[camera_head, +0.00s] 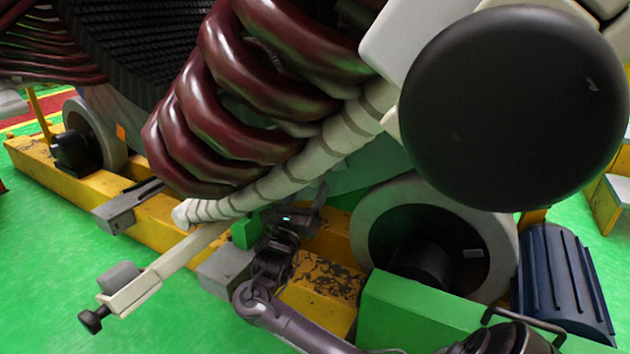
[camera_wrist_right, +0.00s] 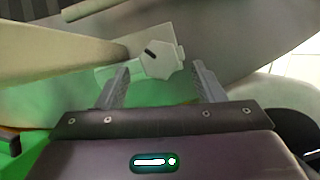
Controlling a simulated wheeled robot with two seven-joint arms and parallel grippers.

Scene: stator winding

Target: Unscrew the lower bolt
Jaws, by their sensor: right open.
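My right gripper (camera_head: 316,205) is low in front of the machine, under the wrapped white ring, with its arm coming up from the bottom right. In the right wrist view its two fingers (camera_wrist_right: 160,70) are spread and empty. A pale hexagonal bolt head (camera_wrist_right: 168,64) with a dark slot shows just beyond and between the fingertips, in front of a pale plate. I cannot tell whether a finger touches it. In the head view I cannot make this bolt out behind my gripper and wrist. My left gripper is not in view.
Dark red coils (camera_head: 265,70) and the wrapped white ring (camera_head: 300,168) hang above my right gripper. A beige bar (camera_head: 180,258) with a black knob (camera_head: 92,320) sticks out left. Yellow base beams, a grey roller wheel (camera_head: 365,225), a green box (camera_head: 420,315) and a blue motor (camera_head: 562,285) stand nearby.

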